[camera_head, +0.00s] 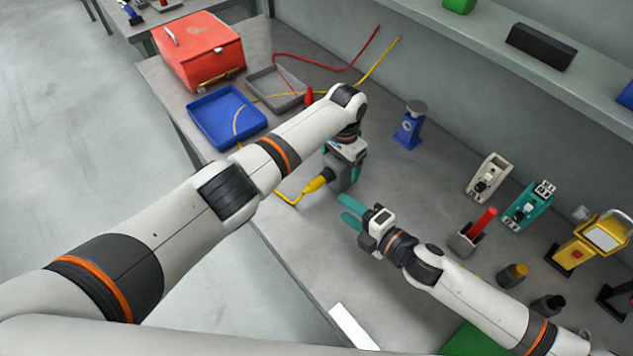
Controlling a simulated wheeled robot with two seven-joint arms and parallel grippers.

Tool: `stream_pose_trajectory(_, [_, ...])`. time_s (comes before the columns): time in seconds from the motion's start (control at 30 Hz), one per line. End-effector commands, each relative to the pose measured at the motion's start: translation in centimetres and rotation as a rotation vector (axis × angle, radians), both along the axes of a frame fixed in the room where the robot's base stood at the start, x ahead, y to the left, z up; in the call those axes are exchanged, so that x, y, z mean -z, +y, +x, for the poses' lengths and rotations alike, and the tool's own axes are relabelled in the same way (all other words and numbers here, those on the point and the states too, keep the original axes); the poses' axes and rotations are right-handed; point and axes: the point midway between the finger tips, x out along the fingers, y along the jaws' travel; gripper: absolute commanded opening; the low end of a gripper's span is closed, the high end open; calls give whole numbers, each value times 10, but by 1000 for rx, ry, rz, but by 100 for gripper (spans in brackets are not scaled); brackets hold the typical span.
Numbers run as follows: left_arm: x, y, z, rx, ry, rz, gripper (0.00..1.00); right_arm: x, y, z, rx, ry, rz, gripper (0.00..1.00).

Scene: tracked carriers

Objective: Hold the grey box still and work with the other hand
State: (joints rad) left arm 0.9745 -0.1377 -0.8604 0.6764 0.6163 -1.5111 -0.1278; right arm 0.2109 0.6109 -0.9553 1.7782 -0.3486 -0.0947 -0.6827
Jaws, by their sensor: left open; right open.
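The grey box (336,181) stands on the grey bench near its middle, partly hidden by my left gripper. A yellow plug (317,184) with a yellow cable (288,197) is at the box's left side; I cannot tell how far it is seated. My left gripper (343,167) points down over the box, its teal fingers open at the box's sides; contact is unclear. My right gripper (350,213) is open and empty, below and slightly right of the box, teal fingers pointing left.
A blue tray (203,128), a grey tray (259,80) with cables and a red toolbox (200,62) are at the upper left. Several devices, including a teal one (528,208) and a yellow meter (590,242), stand at the right. A shelf (480,42) runs behind.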

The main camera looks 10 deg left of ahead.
Motion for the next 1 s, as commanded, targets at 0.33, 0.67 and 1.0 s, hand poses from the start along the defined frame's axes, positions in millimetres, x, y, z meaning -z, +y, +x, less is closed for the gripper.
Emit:
stream_pose_trajectory(0.33, [-49,0,1,1,-5,-2,83,0,0,0,0,0,0,48])
stream_pose_trajectory(0.67, [-109,0,1,0,-2,-1,83,0,0,0,0,0,0,48])
stream_pose_trajectory(1.0, [-120,0,0,0,0,0,83,0,0,0,0,0,0,48])
